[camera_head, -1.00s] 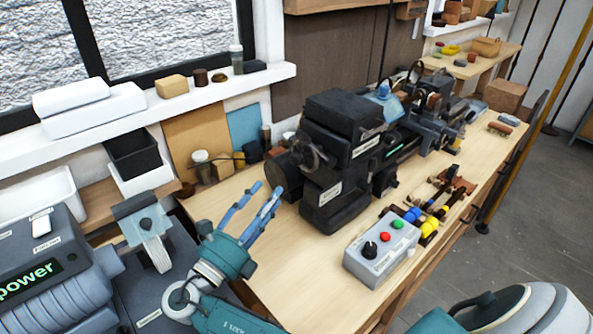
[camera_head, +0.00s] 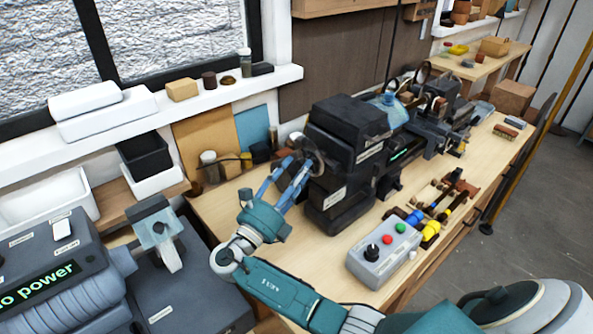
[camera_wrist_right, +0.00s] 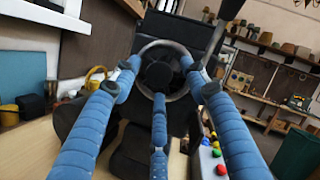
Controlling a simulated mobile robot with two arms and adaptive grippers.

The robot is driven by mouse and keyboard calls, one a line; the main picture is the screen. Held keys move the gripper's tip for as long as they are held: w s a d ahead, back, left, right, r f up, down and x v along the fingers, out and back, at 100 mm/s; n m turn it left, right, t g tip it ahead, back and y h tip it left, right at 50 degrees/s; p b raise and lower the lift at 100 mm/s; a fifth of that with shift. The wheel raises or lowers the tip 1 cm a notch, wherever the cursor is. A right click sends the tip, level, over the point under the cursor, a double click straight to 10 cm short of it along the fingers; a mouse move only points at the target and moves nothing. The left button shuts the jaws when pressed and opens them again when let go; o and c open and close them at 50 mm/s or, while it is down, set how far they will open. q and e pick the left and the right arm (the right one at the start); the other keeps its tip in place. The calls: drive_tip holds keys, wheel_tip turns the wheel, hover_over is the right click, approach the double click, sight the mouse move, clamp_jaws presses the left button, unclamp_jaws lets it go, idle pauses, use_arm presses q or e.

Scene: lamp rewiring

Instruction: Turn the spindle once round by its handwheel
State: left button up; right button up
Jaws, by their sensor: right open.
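The handwheel (camera_head: 313,162) is a dark round wheel on the left end of the black lathe headstock (camera_head: 345,118). In the right wrist view the handwheel (camera_wrist_right: 148,51) faces me, with a shiny rim and a dark hub. My right gripper (camera_head: 292,170) is open, its blue fingers at the wheel. In the wrist view the three fingers of the right gripper (camera_wrist_right: 158,76) are spread about the rim, two at the sides and one below. I cannot tell whether they touch it. The spindle inside the headstock is hidden. My left gripper is not in view.
A grey control box (camera_head: 383,255) with red and green buttons stands in front of the lathe. Several tools with yellow and blue parts (camera_head: 432,228) lie beside it. A grey machine (camera_head: 50,270) with a lit display stands at left. The bench's left front corner is partly clear.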

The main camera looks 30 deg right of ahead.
drive_tip(key=shift+w, duration=0.1)
drive_tip(key=c, duration=1)
drive_tip(key=shift+f, duration=0.1)
drive_tip(key=shift+c, duration=0.3)
drive_tip(key=shift+c, duration=0.2)
drive_tip(key=shift+f+m+b, duration=0.1)
drive_tip(key=shift+m+b, duration=0.2)
drive_tip(key=shift+b, duration=0.05)
drive_tip(key=shift+w+f+m+g+h+b, duration=0.1)
drive_tip(key=shift+m+g+h+b, duration=0.5)
drive_tip(key=shift+m+b, duration=0.95)
drive_tip(key=shift+w+f+m+g+h+b, duration=0.1)
drive_tip(key=shift+m+g+h+b, duration=0.15)
drive_tip(key=shift+m+g+b, duration=0.95)
drive_tip(key=shift+f+m+g+h+b, duration=0.1)
drive_tip(key=shift+m+g+h+b, duration=0.35)
drive_tip(key=shift+m+b, duration=1.45)
